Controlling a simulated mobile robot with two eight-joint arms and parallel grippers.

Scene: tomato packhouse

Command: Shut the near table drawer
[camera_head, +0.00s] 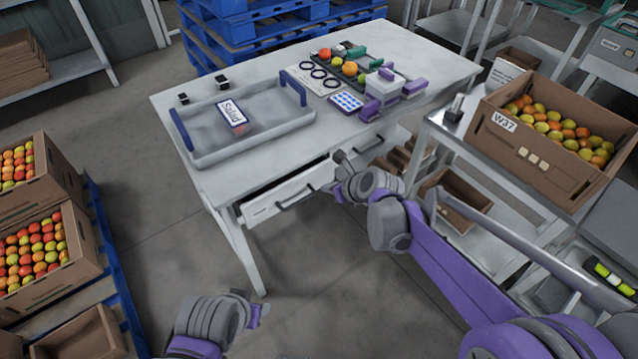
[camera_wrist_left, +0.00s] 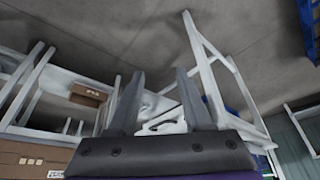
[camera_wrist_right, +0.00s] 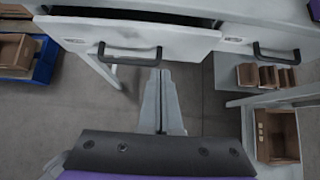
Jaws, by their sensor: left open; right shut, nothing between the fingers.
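The near table drawer (camera_head: 272,207) has a pale front with a dark bar handle and is pulled partly out of the white table (camera_head: 405,53). In the right wrist view its front (camera_wrist_right: 185,43) shows a dark gap above it, and its handle (camera_wrist_right: 130,60) is just left of my fingers. My right gripper (camera_head: 342,158) is shut and empty, by the drawer's right end; in its wrist view the fingertips (camera_wrist_right: 161,72) point at the front's lower right part. Contact cannot be told. My left gripper (camera_head: 262,310) is open and empty, low in front of the table.
A second drawer (camera_wrist_right: 290,40) on the right looks shut. A grey tray (camera_head: 265,138) lies on the table. A rack with a tomato carton (camera_head: 540,160) stands right, close to my right arm. A blue pallet (camera_head: 105,235) with cartons stands left. Floor before the table is clear.

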